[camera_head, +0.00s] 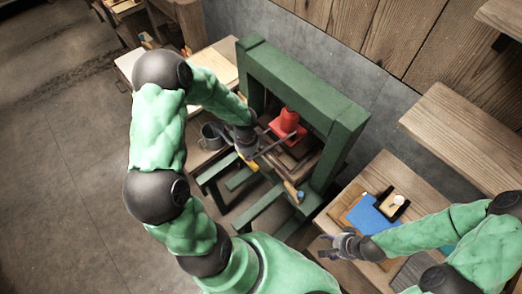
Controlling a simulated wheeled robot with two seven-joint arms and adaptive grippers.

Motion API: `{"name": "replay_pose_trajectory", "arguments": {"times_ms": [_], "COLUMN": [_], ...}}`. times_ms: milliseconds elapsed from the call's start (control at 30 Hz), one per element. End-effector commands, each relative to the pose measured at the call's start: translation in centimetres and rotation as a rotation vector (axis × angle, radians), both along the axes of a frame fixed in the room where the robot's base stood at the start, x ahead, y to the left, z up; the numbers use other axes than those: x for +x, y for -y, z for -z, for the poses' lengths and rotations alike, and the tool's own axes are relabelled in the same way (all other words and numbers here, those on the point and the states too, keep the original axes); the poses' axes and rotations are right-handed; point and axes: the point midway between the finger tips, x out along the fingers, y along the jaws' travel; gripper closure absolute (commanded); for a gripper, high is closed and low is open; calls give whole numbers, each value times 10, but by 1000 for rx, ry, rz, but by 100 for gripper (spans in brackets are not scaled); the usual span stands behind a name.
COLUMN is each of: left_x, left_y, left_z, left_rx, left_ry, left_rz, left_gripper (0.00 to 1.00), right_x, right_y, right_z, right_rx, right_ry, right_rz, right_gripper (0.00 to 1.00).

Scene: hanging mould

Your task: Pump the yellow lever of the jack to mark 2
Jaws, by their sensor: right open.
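A red jack (288,123) stands inside a green press frame (305,82). A thin dark rod runs from beside the jack down and left toward my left gripper. A small yellow piece (250,165), which looks like part of the lever, shows just below that gripper. My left gripper (248,148) is at the front left of the press, close to the yellow piece. Its fingers are small and partly hidden, so I cannot tell whether they hold it. My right gripper (327,248) is open and empty, low in front of the right bench. I cannot make out any mark.
A wooden bench (417,187) at the right holds a blue sheet (372,217) and a small dark holder (393,203). A grey mug (211,134) stands left of the press. A wooden shelf (465,130) juts from the wall. Open floor lies at the left.

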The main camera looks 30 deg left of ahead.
Motion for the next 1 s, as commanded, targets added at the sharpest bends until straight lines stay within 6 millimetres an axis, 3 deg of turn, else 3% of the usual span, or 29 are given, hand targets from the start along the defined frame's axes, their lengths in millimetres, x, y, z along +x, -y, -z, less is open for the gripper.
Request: {"name": "replay_pose_trajectory", "arguments": {"times_ms": [167, 367, 600, 1000], "left_x": [0, 0, 0, 0], "left_y": [0, 0, 0, 0], "left_z": [18, 4, -28, -30], "left_rx": [0, 0, 0, 0], "left_ry": [1, 1, 0, 0], "left_rz": [0, 0, 0, 0], "left_gripper": [100, 100, 100, 100], "right_x": [0, 0, 0, 0], "right_y": [0, 0, 0, 0], "right_z": [16, 3, -25, -26], "right_rx": [0, 0, 0, 0], "right_ry": [0, 0, 1, 0], "right_rz": [0, 0, 0, 0], "right_gripper": [37, 37, 37, 37]}}
